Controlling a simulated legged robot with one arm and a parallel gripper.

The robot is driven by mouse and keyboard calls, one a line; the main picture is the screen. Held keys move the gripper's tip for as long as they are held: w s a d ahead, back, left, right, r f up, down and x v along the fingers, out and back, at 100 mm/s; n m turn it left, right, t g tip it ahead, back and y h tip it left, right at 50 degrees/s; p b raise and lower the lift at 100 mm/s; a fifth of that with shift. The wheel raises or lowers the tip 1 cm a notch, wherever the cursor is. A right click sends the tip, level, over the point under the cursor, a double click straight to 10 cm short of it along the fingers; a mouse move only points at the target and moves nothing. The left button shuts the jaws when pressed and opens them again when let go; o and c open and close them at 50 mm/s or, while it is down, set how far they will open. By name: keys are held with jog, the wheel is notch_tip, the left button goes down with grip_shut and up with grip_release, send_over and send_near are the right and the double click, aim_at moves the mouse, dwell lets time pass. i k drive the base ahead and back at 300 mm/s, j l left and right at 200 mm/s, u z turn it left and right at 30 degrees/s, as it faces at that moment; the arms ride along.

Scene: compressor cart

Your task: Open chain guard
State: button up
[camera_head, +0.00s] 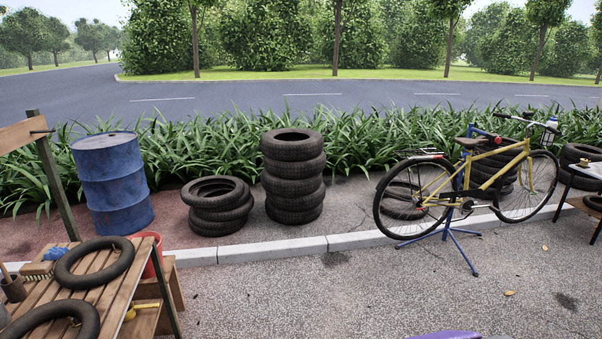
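A yellow bicycle (485,165) stands at the right, held up on a blue repair stand (447,234) with spread legs. Its rear wheel is at the left and its front wheel at the right. The crank and chain area is low in the middle of the frame, partly behind the stand. My gripper is not in view.
Stacked tires (293,180), a lower tire pile (217,203) and a blue drum (113,182) stand behind the curb (280,246). A wooden bench (118,278) with tires is at the left. A purple piece (447,335) shows at the bottom edge. The pavement before the bicycle is clear.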

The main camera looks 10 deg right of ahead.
aim_at(477, 193)
jog(key=i+z, duration=0.3)
jog(key=i, duration=0.3)
jog(key=i+z, duration=0.3)
jog(key=i, duration=0.3)
jog(key=i+j+z, duration=0.3)
jog(key=i, duration=0.25)
jog(key=i+l+z, duration=0.25)
jog(key=i+z, duration=0.65)
jog(key=i, duration=0.15)
jog(key=i+j+z, duration=0.1)
jog(key=i+z, duration=0.35)
jog(key=i+u, duration=0.2)
jog(key=i, duration=0.3)
jog(key=i+l+u, duration=0.2)
jog(key=i, duration=0.3)
jog(key=i+l+u, duration=0.2)
jog(key=i, duration=0.3)
